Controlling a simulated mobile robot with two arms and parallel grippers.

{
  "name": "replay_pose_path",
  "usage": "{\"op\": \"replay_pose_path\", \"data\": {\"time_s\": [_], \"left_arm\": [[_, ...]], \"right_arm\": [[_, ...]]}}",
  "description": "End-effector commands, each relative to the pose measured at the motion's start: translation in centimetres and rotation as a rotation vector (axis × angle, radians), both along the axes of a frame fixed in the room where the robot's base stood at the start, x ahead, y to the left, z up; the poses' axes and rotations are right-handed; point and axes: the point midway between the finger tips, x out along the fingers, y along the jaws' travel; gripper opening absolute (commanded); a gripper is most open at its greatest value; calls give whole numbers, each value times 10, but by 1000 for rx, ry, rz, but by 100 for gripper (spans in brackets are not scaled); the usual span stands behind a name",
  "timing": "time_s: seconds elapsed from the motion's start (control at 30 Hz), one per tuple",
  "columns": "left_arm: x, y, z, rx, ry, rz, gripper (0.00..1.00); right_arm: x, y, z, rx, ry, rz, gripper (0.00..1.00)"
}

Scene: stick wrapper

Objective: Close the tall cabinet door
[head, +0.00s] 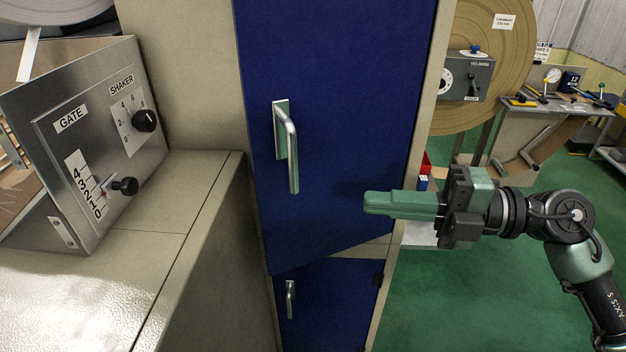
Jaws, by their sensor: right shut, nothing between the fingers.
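The tall cabinet's blue upper door (340,90) fills the middle of the head view, with a silver handle (292,155) near its left edge. Its bottom edge slants against the beige frame, with a wedge of frame showing at the lower right, so the door looks slightly ajar. My right gripper (368,203) comes in from the right, shut and empty, its green fingers pointing left in front of the door's lower right part. I cannot tell whether the fingertips touch the door. My left gripper is not in view.
A smaller blue door (330,305) with its own handle is below. A metal control box (95,140) stands on a beige counter (205,200) at left. Green floor (450,290) is open at right, with a workbench (560,110) and a large tan disc (500,60) behind.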

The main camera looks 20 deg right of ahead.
Motion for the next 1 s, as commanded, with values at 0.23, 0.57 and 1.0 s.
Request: {"op": "replay_pose_path", "data": {"time_s": [0.23, 0.57, 1.0], "left_arm": [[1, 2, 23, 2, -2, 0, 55], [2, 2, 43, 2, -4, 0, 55], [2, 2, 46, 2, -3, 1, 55]], "right_arm": [[22, 42, 4, 4, -2, 4, 0], [61, 69, 1, 8, -1, -1, 0], [72, 72, -3, 4, -1, 0, 0]]}}
